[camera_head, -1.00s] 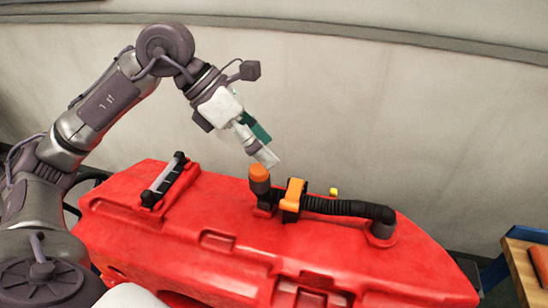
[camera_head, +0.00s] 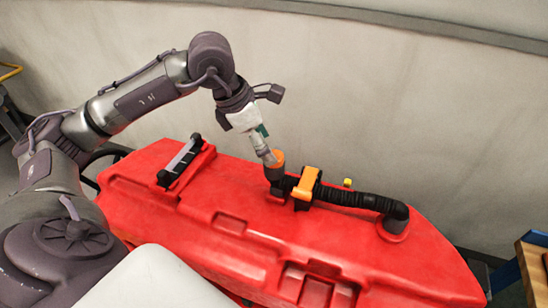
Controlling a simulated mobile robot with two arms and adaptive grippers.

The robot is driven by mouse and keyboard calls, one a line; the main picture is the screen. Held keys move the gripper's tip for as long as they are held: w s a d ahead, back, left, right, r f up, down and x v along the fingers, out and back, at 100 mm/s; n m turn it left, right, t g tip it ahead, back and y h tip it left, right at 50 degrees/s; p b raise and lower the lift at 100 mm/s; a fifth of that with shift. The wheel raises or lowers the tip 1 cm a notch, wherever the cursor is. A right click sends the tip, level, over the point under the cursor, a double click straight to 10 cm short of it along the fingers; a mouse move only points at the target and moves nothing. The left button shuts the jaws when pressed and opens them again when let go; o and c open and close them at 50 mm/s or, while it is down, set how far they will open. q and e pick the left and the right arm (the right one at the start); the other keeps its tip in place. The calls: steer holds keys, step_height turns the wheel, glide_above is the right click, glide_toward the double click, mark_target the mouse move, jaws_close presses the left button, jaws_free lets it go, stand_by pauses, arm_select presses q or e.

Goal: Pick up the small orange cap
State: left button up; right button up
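The small orange cap (camera_head: 279,157) sits on top of a short black upright fitting on the red tank (camera_head: 225,245). My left gripper (camera_head: 270,160) comes down from the upper left, with its fingertips at the cap and covering part of its left side. I cannot tell whether the fingers touch the cap or are closed around it. My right gripper is not in view.
A black corrugated hose (camera_head: 350,196) with an orange clamp (camera_head: 306,185) runs right from the fitting. A small yellow knob (camera_head: 347,183) stands behind it. A black handle (camera_head: 180,162) is on the tank's left. A wooden-topped table (camera_head: 535,262) stands at right, a grey wall behind.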

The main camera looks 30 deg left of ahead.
mark_target(279, 154)
arm_select(q)
steer(key=shift+p+x, duration=0.35)
steer(key=shift+x, duration=1.45)
steer(key=shift+w, duration=0.1)
steer(key=c, duration=1)
steer(key=shift+r, duration=0.1)
steer(key=shift+c, duration=0.2)
steer(key=shift+r, duration=0.1)
